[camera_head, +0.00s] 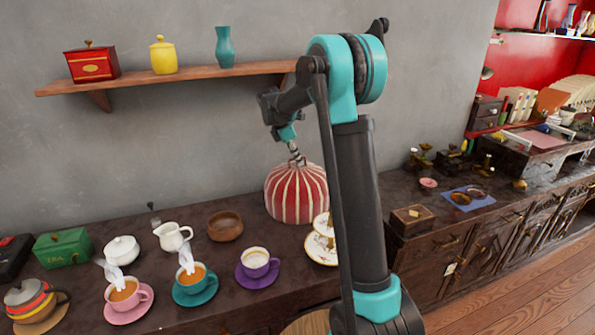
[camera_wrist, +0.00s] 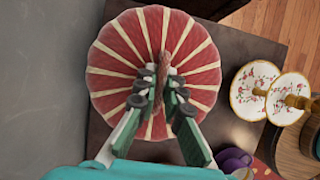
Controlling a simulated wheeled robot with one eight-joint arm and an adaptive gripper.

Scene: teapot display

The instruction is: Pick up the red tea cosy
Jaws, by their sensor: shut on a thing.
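The red tea cosy (camera_head: 296,196) is a dome with cream stripes. It is at the back of the dark table in the head view, right of the wooden bowl. In the wrist view the cosy (camera_wrist: 205,55) is seen from above, with its brown top knob (camera_wrist: 163,68) between the fingers. My gripper (camera_head: 297,160) comes down onto the cosy's top, and its fingers (camera_wrist: 162,92) are shut on the knob. I cannot tell whether the cosy's lower edge touches the table.
A tiered floral cake stand (camera_head: 320,247) stands close at the cosy's right. The wooden bowl (camera_head: 225,227), a white jug (camera_head: 172,237) and a purple cup (camera_head: 256,262) are to the left and front. A wooden shelf (camera_head: 190,79) is on the wall above.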

